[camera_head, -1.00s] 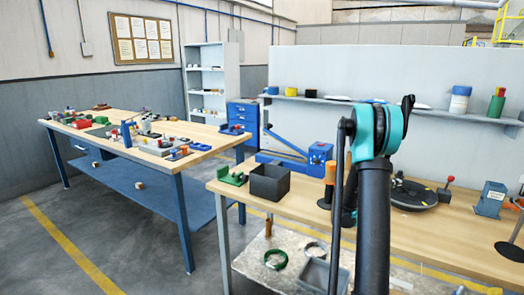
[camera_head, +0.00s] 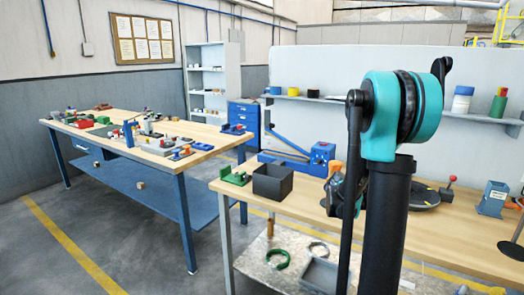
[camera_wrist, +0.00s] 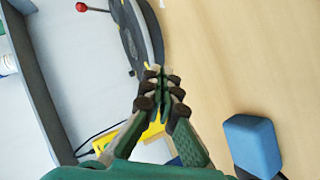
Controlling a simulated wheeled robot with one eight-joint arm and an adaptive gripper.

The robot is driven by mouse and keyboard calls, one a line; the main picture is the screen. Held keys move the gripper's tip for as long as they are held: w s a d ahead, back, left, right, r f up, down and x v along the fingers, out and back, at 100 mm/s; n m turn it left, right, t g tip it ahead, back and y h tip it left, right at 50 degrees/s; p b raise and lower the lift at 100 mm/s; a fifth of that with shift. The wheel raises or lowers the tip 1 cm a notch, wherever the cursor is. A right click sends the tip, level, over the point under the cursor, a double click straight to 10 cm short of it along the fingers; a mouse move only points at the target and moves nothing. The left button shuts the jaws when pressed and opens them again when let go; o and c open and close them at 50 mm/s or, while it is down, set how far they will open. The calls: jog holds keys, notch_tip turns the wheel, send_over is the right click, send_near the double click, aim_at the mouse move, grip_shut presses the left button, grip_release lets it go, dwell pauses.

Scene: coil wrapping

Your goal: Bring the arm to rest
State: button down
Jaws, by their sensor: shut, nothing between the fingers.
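My gripper (camera_wrist: 161,90) shows in the wrist view with its green and dark fingers drawn together and nothing between them. It hangs over the wooden bench (camera_wrist: 225,60), apart from what lies there. In the head view my arm rises in front of the right bench, its black link and teal joint large in the foreground. The gripper is mostly hidden behind the arm there, and I cannot make out its fingers.
A round black turntable (camera_head: 424,194) sits behind my arm; its edge also shows in the wrist view (camera_wrist: 140,30). A blue block (camera_wrist: 252,143) lies right of my gripper. A dark open box (camera_head: 272,183) stands on the right bench. A wall shelf (camera_head: 390,106) runs behind.

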jog(key=s+a+f+y, duration=0.1)
jog(key=s+a+y, duration=0.1)
jog(key=a, duration=0.2)
jog(key=s+a+y, duration=0.2)
jog(key=s+a, duration=0.1)
jog(key=a, duration=0.1)
jog(key=s+a+f+y, duration=0.1)
jog(key=s+a+y, duration=0.1)
jog(key=a, duration=0.3)
jog(key=shift+s+f+t, duration=0.15)
jog(key=shift+f+t, duration=0.15)
jog(key=shift+t, duration=0.1)
jog(key=s+a+f+m+y, duration=0.1)
jog(key=s+a+y, duration=0.55)
jog(key=a, duration=0.65)
jog(key=s+f+g, duration=0.1)
jog(key=s+f, duration=0.2)
jog(key=s, duration=0.3)
jog(key=s+f+g+h, duration=0.1)
jog(key=s+f, duration=0.3)
jog(key=s, duration=0.3)
jog(key=shift+s+d+f, duration=0.15)
jog(key=shift+s+d, duration=0.05)
